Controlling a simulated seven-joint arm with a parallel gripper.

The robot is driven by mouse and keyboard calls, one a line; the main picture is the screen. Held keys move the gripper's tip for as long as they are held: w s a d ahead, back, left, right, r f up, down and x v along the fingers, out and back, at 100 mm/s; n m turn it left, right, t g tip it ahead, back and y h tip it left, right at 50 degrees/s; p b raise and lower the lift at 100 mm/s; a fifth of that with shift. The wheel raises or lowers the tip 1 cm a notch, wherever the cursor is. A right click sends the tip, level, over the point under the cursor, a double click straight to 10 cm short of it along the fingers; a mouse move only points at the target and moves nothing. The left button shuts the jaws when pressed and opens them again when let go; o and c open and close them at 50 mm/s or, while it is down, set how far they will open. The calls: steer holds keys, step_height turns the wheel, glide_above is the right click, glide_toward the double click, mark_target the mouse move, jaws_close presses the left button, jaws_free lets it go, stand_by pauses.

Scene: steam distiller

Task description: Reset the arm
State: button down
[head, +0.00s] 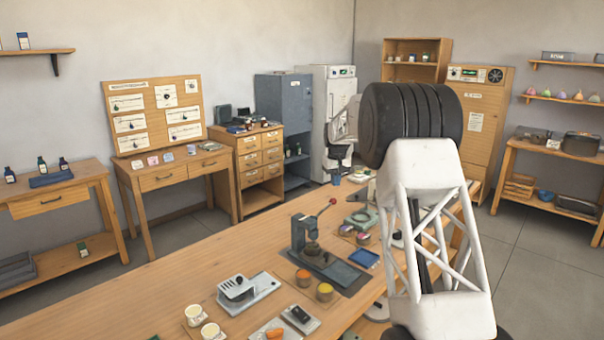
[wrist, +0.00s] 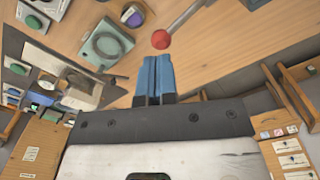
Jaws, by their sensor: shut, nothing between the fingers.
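My gripper (wrist: 153,62) shows in the wrist view with its two blue fingers together and nothing between them. The red knob (wrist: 160,39) of a lever appears just beyond the fingertips; I cannot tell the gap in depth. In the head view my white lattice arm rises at the right of the long wooden bench (head: 150,290) and bends at a black ribbed joint. It covers part of the bench's far end.
A lever press (head: 299,236) with a red knob (head: 333,201) stands mid-bench. Cabinets and shelves line the walls. Floor (head: 540,265) is clear at right.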

steer(key=s+d+r+m, duration=0.1)
steer(key=s+r, duration=0.4)
steer(key=s, duration=0.8)
steer(key=s+d+r+t, duration=0.1)
steer(key=s+r, duration=0.4)
steer(key=s, duration=0.8)
steer(key=s+d+r+m, duration=0.1)
steer(key=s+r, duration=0.5)
steer(key=s, duration=0.7)
steer(key=s+f, duration=0.3)
steer(key=s, duration=0.9)
steer(key=s+d+f+t, duration=0.1)
steer(key=s+f, duration=0.3)
steer(key=s, duration=0.8)
steer(key=s+f+m, duration=0.1)
steer(key=s+f, duration=0.2)
steer(key=s, duration=1)
steer(key=shift+d+f, duration=0.2)
steer(key=shift+f, duration=0.2)
steer(key=c, duration=1.8)
jaws_free()
steer(key=shift+c, duration=0.2)
